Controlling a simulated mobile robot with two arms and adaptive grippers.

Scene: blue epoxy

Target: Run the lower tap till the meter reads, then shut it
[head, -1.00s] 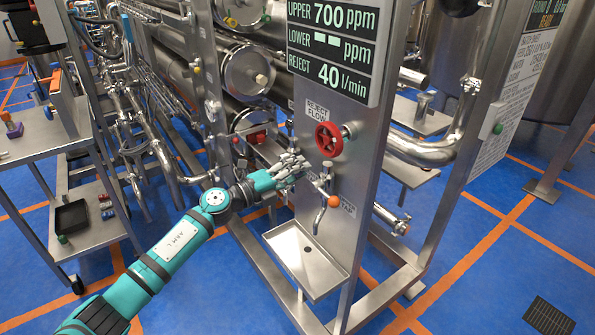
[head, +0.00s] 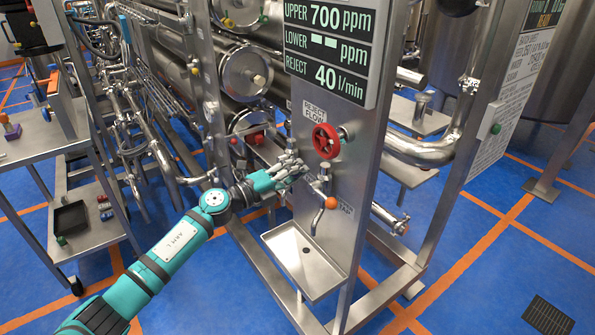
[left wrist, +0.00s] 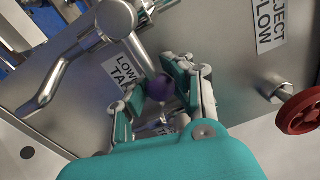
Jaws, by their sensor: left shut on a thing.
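The meter panel (head: 328,48) in the head view reads upper 700 ppm, lower only dashes, reject 40 l/min. Below the red reject flow wheel (head: 326,141) a steel tap (head: 321,192) sticks out, its bent spout above a drain tray (head: 300,262). An orange knob (head: 331,203) shows beside the spout. My left gripper (head: 291,168) is at the tap's left. In the left wrist view its fingers (left wrist: 162,92) are shut on a purple knob (left wrist: 159,86), at the end of a steel lever beside a partly hidden "lower tap" label (left wrist: 120,75). No water shows at the spout (left wrist: 42,98).
A cart (head: 88,232) with a black tray stands at the left. Pipes and steel vessels (head: 243,70) stand behind the panel. Steel frame rails (head: 370,290) run along the floor around the tray. Blue floor is open at the front right.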

